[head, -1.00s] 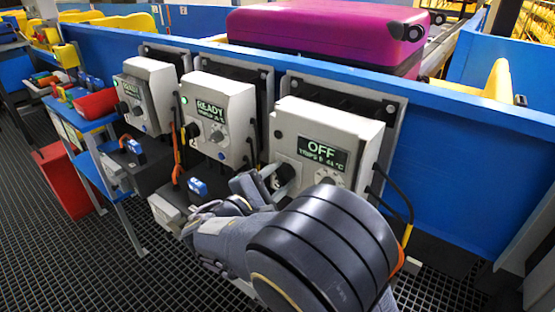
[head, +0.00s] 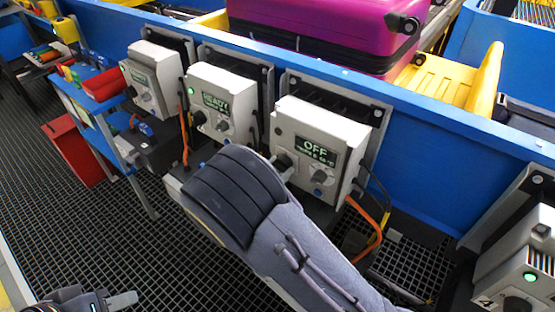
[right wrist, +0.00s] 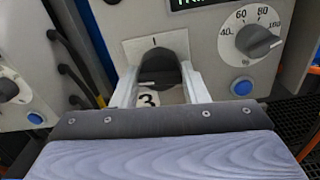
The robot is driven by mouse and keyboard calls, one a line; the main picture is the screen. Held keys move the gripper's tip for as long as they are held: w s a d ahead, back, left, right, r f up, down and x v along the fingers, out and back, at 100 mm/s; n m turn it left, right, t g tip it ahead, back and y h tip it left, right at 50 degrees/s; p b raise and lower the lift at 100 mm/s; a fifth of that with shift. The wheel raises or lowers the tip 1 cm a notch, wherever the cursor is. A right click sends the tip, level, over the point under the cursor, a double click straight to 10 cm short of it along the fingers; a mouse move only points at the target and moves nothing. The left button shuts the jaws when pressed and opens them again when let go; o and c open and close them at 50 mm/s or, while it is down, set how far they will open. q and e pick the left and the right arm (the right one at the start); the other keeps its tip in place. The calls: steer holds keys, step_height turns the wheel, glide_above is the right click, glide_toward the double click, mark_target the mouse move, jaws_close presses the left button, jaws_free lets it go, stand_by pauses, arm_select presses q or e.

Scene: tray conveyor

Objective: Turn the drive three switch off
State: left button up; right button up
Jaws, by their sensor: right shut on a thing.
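The drive three box (head: 300,120) is a light grey cabinet on the blue conveyor side, and its screen (head: 316,150) reads OFF. Its black switch knob (head: 283,162) sits left of a round dial. In the right wrist view the knob (right wrist: 158,66) is on a light plate above the number 3. My right gripper (right wrist: 161,84) is shut on this knob, one finger on each side. My left gripper (head: 108,301) is only partly in view at the bottom left, apart from the boxes.
Two similar boxes stand to the left, the middle one (head: 222,88) with a green lamp. Another box (head: 530,250) with a green lamp is at the lower right. A pink suitcase (head: 310,25) lies on the conveyor behind. Orange cables (head: 370,215) hang below the drive three box.

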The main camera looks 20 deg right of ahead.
steer(key=shift+n+p, duration=0.6)
steer(key=shift+f, duration=0.1)
steer(key=o, duration=1)
steer(key=shift+v, duration=3.95)
